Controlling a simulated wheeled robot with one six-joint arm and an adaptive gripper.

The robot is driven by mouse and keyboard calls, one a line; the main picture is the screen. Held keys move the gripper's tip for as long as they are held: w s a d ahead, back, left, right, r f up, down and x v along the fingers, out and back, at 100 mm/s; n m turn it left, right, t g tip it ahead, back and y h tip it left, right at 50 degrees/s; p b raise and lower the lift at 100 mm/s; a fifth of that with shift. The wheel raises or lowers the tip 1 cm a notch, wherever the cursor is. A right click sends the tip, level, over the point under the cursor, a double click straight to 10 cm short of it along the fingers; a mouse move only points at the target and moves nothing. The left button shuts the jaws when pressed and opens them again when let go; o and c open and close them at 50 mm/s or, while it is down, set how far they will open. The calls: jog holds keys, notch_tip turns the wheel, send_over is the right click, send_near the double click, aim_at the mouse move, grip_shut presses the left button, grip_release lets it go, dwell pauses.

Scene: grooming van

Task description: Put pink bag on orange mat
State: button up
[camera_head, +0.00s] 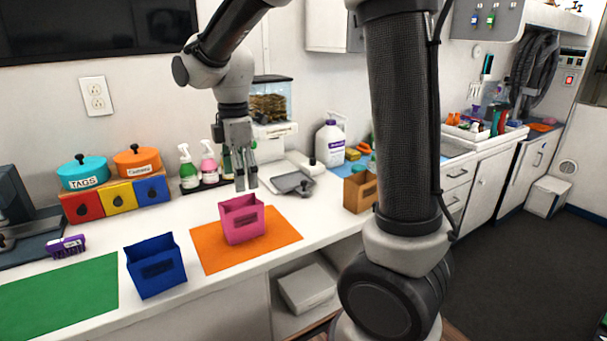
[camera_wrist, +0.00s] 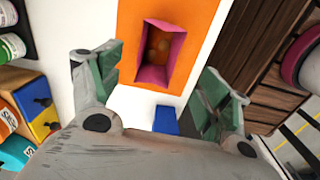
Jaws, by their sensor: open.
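The pink bag (camera_head: 242,220) stands upright on the orange mat (camera_head: 207,250) on the white counter. In the wrist view the pink bag (camera_wrist: 143,73) is seen from above with its opening toward the camera, with orange mat (camera_wrist: 200,15) around it. My gripper (camera_head: 246,186) is above the bag and apart from it. Its fingers are spread and nothing is between them. In the wrist view the two fingertips of my gripper (camera_wrist: 160,75) stand to either side of the bag's near end.
A blue bag (camera_head: 156,266) stands left of the orange mat, beside a green mat (camera_head: 60,300). A brown bag (camera_head: 360,190) stands to the right. Spray bottles (camera_head: 188,168) and coloured drawers (camera_head: 118,198) line the wall. A grey dustpan-like tool (camera_head: 293,182) lies behind the mat.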

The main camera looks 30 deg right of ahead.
jog(key=s+d+r+m+t, duration=0.2)
jog(key=s+d+r+m, duration=0.1)
jog(key=s+d+m, duration=0.4)
jog(key=s+d+r+m+t, duration=0.2)
jog(key=s+d+r+m, duration=0.1)
jog(key=s+d+m, duration=0.4)
jog(key=s+m, duration=0.3)
jog(key=s, duration=0.3)
jog(key=shift+s+d+r, duration=0.15)
jog(key=shift+s+d, duration=0.05)
jog(key=shift+s, duration=0.15)
